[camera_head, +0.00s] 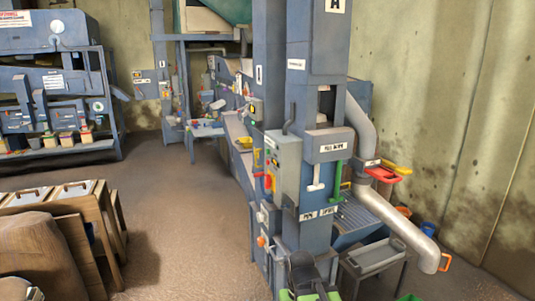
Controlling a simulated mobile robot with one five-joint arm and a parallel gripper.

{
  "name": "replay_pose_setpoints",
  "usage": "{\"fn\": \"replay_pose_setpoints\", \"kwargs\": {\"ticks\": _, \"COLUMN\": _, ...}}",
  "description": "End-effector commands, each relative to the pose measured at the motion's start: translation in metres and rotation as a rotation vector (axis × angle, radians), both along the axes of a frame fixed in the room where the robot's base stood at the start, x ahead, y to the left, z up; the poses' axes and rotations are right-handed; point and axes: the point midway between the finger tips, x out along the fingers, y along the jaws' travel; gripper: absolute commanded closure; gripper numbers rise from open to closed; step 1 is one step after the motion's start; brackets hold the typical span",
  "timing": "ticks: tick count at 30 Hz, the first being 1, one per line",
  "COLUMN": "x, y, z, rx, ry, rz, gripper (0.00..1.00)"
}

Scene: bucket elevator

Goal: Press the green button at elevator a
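Elevator A is a tall blue-grey tower (317,55) right of centre, with an "A" sign (335,5) at its top. A grey control box (284,165) is mounted on its near left side. The narrow left face of the box carries small coloured controls, including a red one (268,182). A green button cannot be made out for certain at this size. I cannot make out my gripper in this view.
A wooden bench (85,225) and brown sack (35,255) stand at left. The brown floor (180,210) between bench and tower is clear. A pale pipe (400,230) slopes out right. A dark object with green edges (303,272) stands at the tower's foot.

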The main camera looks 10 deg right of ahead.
Motion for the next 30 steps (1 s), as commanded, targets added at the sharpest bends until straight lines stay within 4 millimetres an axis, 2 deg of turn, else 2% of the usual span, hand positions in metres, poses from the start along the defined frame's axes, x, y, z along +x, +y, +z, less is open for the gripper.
{"fn": "replay_pose_setpoints", "kwargs": {"ticks": 1, "x": 0.0, "y": 0.0, "z": 0.0, "rx": 0.0, "ry": 0.0, "rz": 0.0, "gripper": 0.73}}
{"fn": "replay_pose_setpoints", "kwargs": {"ticks": 7, "x": 0.0, "y": 0.0, "z": 0.0, "rx": 0.0, "ry": 0.0, "rz": 0.0, "gripper": 1.0}}
{"fn": "replay_pose_setpoints", "kwargs": {"ticks": 30, "x": 0.0, "y": 0.0, "z": 0.0, "rx": 0.0, "ry": 0.0, "rz": 0.0, "gripper": 1.0}}
